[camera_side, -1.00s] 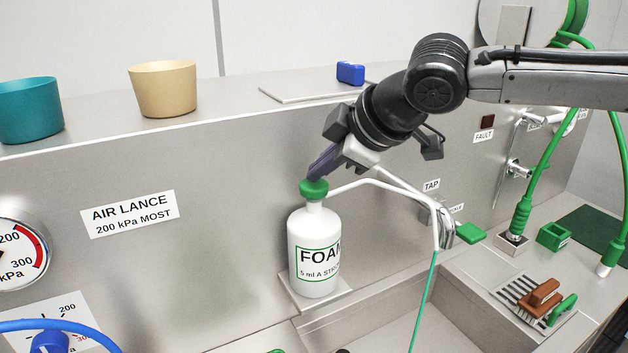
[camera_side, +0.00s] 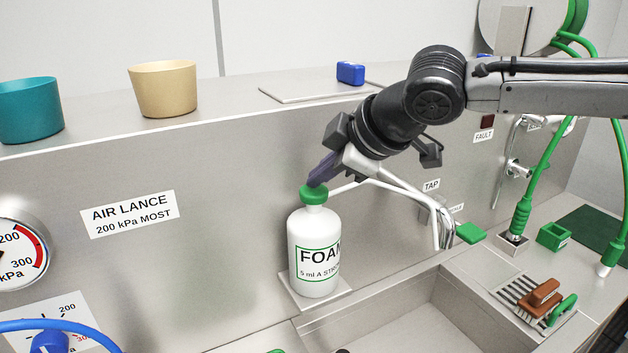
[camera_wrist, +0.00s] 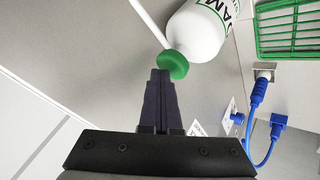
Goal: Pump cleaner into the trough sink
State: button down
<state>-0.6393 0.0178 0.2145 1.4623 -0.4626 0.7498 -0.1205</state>
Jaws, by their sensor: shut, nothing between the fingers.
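A white foam bottle (camera_side: 313,245) with a green pump head (camera_side: 314,195) stands upright on a small plate beside the trough sink (camera_side: 385,318). Its white spout (camera_side: 395,190) reaches right and bends down over the sink. No stream shows at the spout's end. My gripper (camera_side: 316,181) is shut and empty, tilted down with its fingertips on the pump head, apparently touching. In the wrist view the closed fingers (camera_wrist: 160,74) meet the green pump head (camera_wrist: 173,65), and the bottle (camera_wrist: 198,32) lies beyond.
A teal cup (camera_side: 30,110), a beige cup (camera_side: 163,90) and a blue block (camera_side: 350,73) stand on the ledge behind. A tap with a green lever (camera_side: 470,233) is right of the spout. A drain rack with a brown brush (camera_side: 540,298) lies at the right.

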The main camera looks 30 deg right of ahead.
dwell(0.3)
jog(key=shift+r, duration=1.25)
jog(key=shift+r, duration=2.5)
notch_tip(320, 180, up, 4)
jog(key=shift+f, duration=0.1)
dwell(0.6)
send_over(320, 192)
jog(key=shift+f, duration=4.4)
